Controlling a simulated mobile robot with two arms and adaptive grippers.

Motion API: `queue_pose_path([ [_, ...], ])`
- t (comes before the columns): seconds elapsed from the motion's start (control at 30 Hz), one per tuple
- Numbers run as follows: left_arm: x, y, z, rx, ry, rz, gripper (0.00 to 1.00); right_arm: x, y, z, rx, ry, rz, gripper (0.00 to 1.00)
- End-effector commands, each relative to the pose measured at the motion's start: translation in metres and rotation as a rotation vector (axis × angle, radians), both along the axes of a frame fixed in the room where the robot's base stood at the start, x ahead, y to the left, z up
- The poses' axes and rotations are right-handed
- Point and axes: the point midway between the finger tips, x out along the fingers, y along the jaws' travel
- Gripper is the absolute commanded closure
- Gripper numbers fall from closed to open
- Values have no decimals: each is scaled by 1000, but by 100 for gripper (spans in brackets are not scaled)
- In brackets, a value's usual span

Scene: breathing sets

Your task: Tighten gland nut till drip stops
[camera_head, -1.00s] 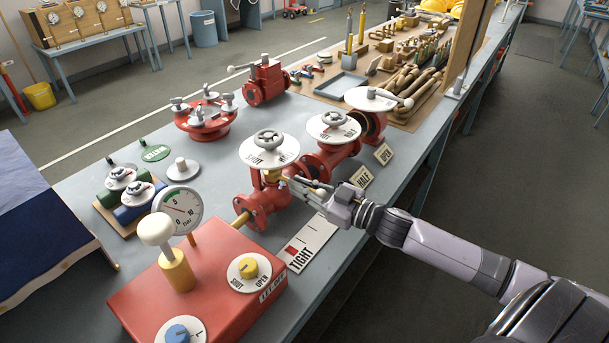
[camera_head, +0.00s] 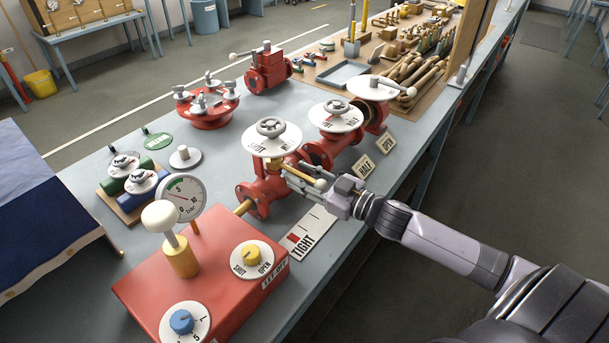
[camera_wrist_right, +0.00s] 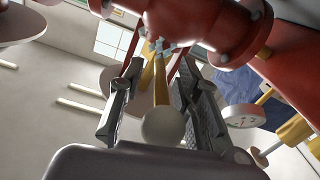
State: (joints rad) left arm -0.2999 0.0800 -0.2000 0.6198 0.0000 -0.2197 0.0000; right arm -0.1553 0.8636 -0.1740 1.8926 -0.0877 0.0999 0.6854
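The red valve (camera_head: 270,185) with a white SHUT handwheel plate (camera_head: 271,139) stands on the bench. Brass (camera_head: 274,162) shows under the plate, at the gland. A yellow handle with a pale ball end (camera_head: 320,184) reaches out from there toward my right gripper (camera_head: 325,190). In the right wrist view, the ball-ended handle (camera_wrist_right: 161,85) runs between the spread fingers of the gripper (camera_wrist_right: 158,95), with gaps on both sides. A silvery nut-like part (camera_wrist_right: 160,46) shows at its far end. No drip can be made out. My left gripper is not in view.
A white TIGHT card (camera_head: 308,232) with a red mark lies below the valve. A red box (camera_head: 205,285) with knobs and a gauge (camera_head: 183,198) stands at front left. Another red valve (camera_head: 335,140) adjoins behind. HALF (camera_head: 363,167) and OPEN (camera_head: 386,143) signs stand near the bench edge.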

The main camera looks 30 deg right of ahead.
Motion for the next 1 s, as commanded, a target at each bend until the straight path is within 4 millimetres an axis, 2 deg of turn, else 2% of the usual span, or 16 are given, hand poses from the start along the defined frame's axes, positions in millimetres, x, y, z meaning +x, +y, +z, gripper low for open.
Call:
queue_pose_path([
  [0.23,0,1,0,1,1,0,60,-13,-6,-1,1,2,-1,69],
  [0.7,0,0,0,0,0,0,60,-83,-37,-2,0,5,0,69],
  [1.0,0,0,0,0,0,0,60,-107,-49,-1,-1,2,0,69],
])
